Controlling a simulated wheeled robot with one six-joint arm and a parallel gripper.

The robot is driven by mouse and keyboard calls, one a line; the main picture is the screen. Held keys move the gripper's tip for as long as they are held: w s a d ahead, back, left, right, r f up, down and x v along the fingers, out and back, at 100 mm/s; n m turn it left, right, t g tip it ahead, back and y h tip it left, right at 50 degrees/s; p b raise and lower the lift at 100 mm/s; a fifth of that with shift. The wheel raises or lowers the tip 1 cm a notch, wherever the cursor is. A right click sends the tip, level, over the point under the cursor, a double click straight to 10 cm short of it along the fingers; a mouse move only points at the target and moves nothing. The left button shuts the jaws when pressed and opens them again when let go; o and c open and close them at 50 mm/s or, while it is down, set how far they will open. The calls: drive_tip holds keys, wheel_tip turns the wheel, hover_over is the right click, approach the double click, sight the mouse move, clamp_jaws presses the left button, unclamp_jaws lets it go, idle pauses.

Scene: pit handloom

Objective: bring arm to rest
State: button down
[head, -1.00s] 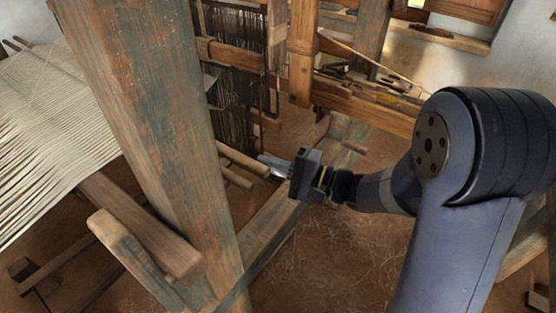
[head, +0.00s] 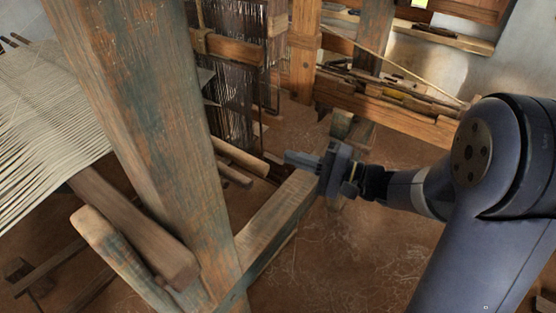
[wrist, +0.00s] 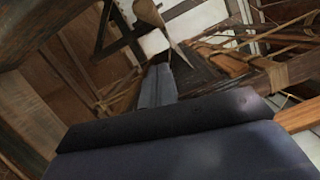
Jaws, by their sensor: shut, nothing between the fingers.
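My gripper (head: 303,161) is in the middle of the head view, at the end of my arm, which reaches in from the right. Its fingers point left toward the loom and are shut with nothing between them. In the wrist view the closed fingers (wrist: 157,88) show as a narrow grey-blue pair beyond the dark gripper body. The gripper appears above or in front of a low wooden beam (head: 272,217); I cannot tell the gap. It looks apart from the round wooden bars (head: 238,155) to its left.
A thick weathered post (head: 150,130) stands left of the gripper. White warp threads (head: 45,110) stretch at the far left. Dark hanging heddles (head: 232,90) are behind. A wooden bench with tools (head: 390,100) stands at back right. Bare earth floor (head: 345,255) lies below the arm.

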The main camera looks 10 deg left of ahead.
drive_tip(key=d, duration=0.4)
drive_tip(key=d+b, duration=0.1)
drive_tip(key=d, duration=0.1)
drive_tip(key=shift+s+f, duration=0.2)
drive_tip(key=shift+s, duration=0.1)
drive_tip(key=shift+a, duration=0.1)
drive_tip(key=s+a+r+p, duration=0.1)
drive_tip(key=a+p, duration=0.3)
drive_tip(key=a, duration=0.7)
drive_tip(key=shift+s, duration=0.4)
drive_tip(key=shift+r, duration=0.1)
